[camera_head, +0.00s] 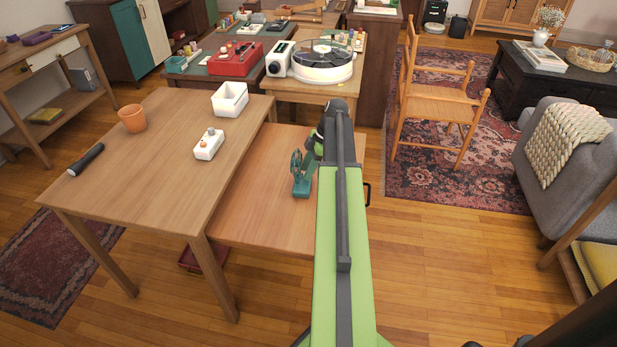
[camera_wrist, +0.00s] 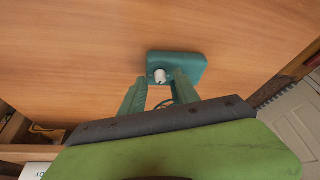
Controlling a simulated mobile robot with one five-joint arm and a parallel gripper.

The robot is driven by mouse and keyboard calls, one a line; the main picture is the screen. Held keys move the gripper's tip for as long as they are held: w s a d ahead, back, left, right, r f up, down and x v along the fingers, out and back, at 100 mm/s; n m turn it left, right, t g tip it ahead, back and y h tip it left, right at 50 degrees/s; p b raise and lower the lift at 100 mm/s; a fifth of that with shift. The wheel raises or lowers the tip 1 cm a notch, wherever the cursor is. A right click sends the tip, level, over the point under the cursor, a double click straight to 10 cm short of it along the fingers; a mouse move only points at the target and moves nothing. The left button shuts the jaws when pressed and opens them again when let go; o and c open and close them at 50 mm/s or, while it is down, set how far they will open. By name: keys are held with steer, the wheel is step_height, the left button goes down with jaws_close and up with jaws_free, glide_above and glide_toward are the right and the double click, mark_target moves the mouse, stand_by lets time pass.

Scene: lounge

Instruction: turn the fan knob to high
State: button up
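A small teal fan stands on the lower wooden table in the head view, with its round head (camera_head: 297,163) above a teal base (camera_head: 302,189). In the wrist view the base (camera_wrist: 187,64) shows a white knob (camera_wrist: 160,76) on its face. My gripper (camera_wrist: 159,80) is open, its two green fingers apart with the knob between their tips in the picture. I see gaps on both sides of the knob; contact does not show. Part of the fan's head is hidden behind my gripper in the wrist view. In the head view my arm hides most of my gripper. The knob's setting is too small to read.
The higher wooden table (camera_head: 160,165) at left holds a flashlight (camera_head: 86,159), an orange pot (camera_head: 132,118), a white tray (camera_head: 230,99) and a small white box with knobs (camera_head: 209,145). The lower tabletop (camera_head: 260,205) around the fan is clear.

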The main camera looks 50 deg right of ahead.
jaws_close()
steer(key=shift+d, duration=0.25)
steer(key=shift+a, duration=0.25)
steer(key=shift+a+m, duration=0.1)
steer(key=shift+m, duration=0.4)
steer(key=shift+s+a+m+t+h, duration=0.1)
steer(key=shift+m+t+h, duration=0.3)
steer(key=shift+m, duration=0.8)
steer(key=shift+m+t+h, duration=0.3)
steer(key=shift+m+h, duration=0.2)
steer(key=shift+m, duration=0.7)
